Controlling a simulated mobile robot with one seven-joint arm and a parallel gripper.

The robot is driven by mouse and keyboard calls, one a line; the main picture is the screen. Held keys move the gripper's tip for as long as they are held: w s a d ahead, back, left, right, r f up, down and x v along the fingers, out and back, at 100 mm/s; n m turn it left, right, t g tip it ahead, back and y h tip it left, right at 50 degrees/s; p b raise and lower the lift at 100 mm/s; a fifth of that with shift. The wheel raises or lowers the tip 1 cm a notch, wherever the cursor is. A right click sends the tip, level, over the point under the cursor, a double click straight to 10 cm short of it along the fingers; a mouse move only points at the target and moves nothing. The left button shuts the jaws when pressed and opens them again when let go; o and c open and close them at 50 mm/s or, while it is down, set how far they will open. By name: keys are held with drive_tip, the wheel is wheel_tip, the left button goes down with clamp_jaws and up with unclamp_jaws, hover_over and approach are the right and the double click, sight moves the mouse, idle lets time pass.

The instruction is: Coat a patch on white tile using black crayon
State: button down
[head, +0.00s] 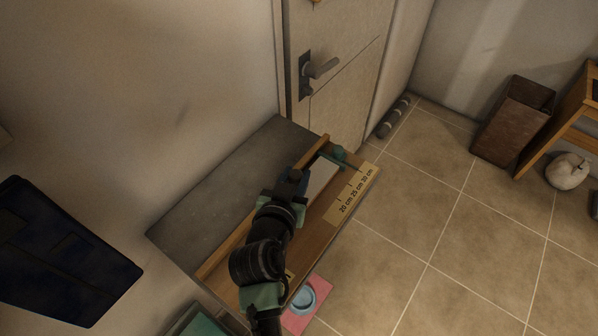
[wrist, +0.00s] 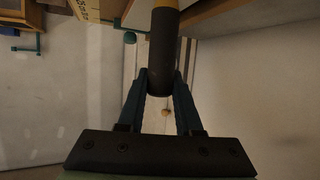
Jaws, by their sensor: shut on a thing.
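My gripper (head: 291,180) is over the wooden board on the bench, at the left edge of the white tile (head: 321,178). Part of the tile is hidden behind my gripper and arm. In the wrist view my gripper (wrist: 162,88) is shut on the black crayon (wrist: 162,55), a dark thick cylinder with an orange-brown band at its far end. In the head view I cannot make out the crayon. Whether the crayon touches the tile cannot be told. No dark mark shows on the visible part of the tile.
The wooden board (head: 320,216) carries a paper scale (head: 357,193) marked in cm, with a teal clamp (head: 335,153) at its far end. Grey bench top (head: 215,190) is clear at left. A blue dish (head: 303,299) sits on a pink pad. A door (head: 335,60) stands behind.

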drive_tip(key=shift+s+a+f+b, duration=0.1)
drive_tip(key=shift+s+a+b, duration=0.2)
drive_tip(key=shift+s+a, duration=0.25)
drive_tip(key=shift+s+a+f+b, duration=0.1)
drive_tip(key=shift+s+a+b, duration=0.2)
drive_tip(key=shift+s, duration=0.4)
drive_tip(key=shift+s+a+r, duration=0.1)
drive_tip(key=shift+s+a, duration=0.45)
drive_tip(key=shift+s, duration=0.15)
drive_tip(key=shift+w, duration=0.1)
drive_tip(key=shift+w+d, duration=1)
drive_tip(key=shift+w, duration=0.3)
drive_tip(key=shift+w+d, duration=0.95)
drive_tip(key=shift+w, duration=0.3)
